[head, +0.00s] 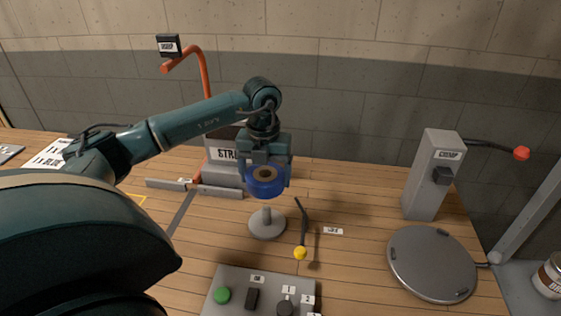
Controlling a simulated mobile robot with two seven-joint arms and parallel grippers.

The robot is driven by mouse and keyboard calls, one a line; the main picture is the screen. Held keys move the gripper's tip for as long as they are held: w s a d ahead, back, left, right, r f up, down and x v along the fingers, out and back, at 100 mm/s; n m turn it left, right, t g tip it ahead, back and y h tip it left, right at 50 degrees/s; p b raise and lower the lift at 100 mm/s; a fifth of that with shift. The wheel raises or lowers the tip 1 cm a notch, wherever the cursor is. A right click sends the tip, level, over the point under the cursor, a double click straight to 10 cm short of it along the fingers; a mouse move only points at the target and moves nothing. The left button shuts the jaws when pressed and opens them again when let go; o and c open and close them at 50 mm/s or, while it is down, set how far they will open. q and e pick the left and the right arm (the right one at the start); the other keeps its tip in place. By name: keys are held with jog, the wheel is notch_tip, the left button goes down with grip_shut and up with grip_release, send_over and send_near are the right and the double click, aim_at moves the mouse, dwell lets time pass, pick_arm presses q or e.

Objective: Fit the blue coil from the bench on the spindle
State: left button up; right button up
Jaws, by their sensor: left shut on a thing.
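The blue coil (266,187) is a thick blue ring with a tan core and a dark centre hole. My left gripper (265,176) points down and is shut on it, one finger at each side. The spindle (267,225) is a grey upright post on a round grey base on the bench. The coil appears just above the post's top in the head view; its lower edge is close to the tip, and whether they touch cannot be told. My right gripper is not in view.
A lever with a yellow knob (300,253) stands right of the spindle. A control panel (235,296) is in front. A grey machine (226,172) and orange bent pipe (204,72) stand behind. A grey post with red-knobbed lever (433,180) and a round plate (431,264) are at right.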

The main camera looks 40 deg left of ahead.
pick_arm(q)
jog(key=shift+s+f+b, duration=0.15)
jog(key=shift+f+b, duration=0.35)
jog(key=shift+f, duration=0.1)
jog(key=shift+f+b, duration=0.6)
jog(key=shift+f, duration=0.2)
jog(key=shift+f+b, duration=0.6)
jog(key=shift+f, duration=0.25)
jog(key=shift+f+b, duration=0.35)
jog(key=shift+f, duration=0.25)
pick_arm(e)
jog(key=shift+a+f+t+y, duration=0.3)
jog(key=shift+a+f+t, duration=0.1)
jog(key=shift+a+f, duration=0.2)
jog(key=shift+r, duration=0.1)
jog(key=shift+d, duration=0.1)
